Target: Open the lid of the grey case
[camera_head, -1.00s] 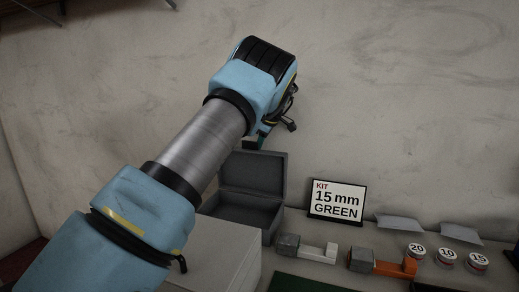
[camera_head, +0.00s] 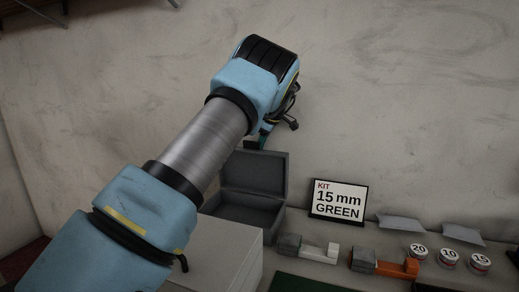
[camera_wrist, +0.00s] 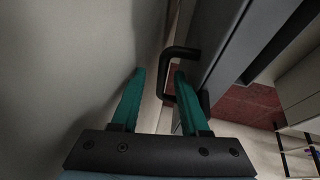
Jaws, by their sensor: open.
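The grey case (camera_head: 234,216) stands on the table, left of the kit sign. Its lid (camera_head: 262,172) is raised and stands about upright, so part of the dark inside shows. My gripper (camera_head: 259,142) is at the lid's top edge, partly hidden by my wrist. In the wrist view, my gripper's two teal fingers (camera_wrist: 158,74) are apart. A black loop handle (camera_wrist: 166,72) on the grey lid (camera_wrist: 232,45) has its outer bar between the fingers, with the right fingertip inside the loop. I cannot tell whether the fingers touch it.
A light box (camera_head: 215,258) stands in front of the case. The kit sign (camera_head: 338,200) reads 15 mm GREEN. Right of the case lie a white-and-grey part (camera_head: 318,250), an orange-and-grey part (camera_head: 390,268) and numbered round tins (camera_head: 448,258). A wall rises close behind.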

